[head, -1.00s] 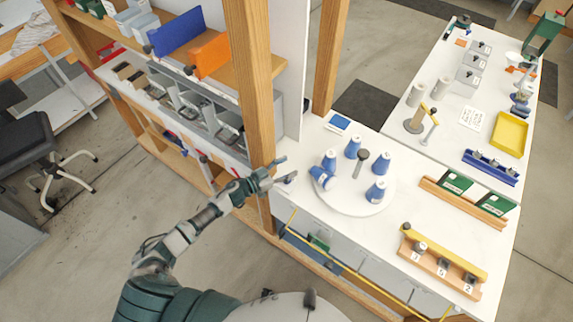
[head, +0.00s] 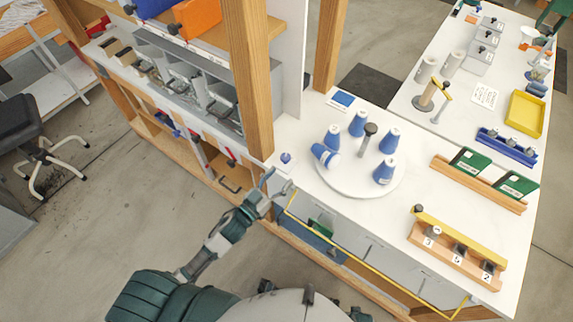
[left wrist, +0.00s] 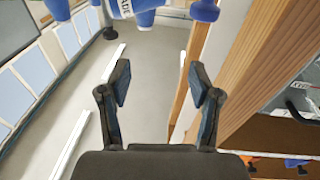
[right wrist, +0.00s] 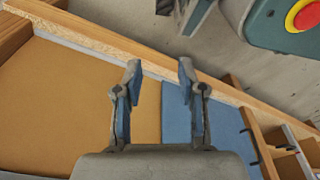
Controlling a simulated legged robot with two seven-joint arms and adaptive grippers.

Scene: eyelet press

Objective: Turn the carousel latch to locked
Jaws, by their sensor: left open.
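The carousel (head: 345,182) is a white round disc on the bench, with several blue-and-white cones on it and a dark-topped post (head: 367,137) at its middle. One cone (head: 325,155) lies tilted. A small blue knob (head: 286,158), which looks like the latch, stands on the bench just left of the disc; its setting is too small to read. My left gripper (head: 277,183) is open and empty, in front of the knob near the bench edge and apart from it. It also shows open in the left wrist view (left wrist: 160,82). My right gripper (right wrist: 160,75) is open and empty.
A wooden post (head: 252,80) and a shelf with grey bins (head: 190,85) stand left of the carousel. A wooden rack with a yellow bar (head: 455,236) lies at front right, and green boxes (head: 470,160) sit behind it. A blue-and-white card (head: 343,100) lies behind the carousel.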

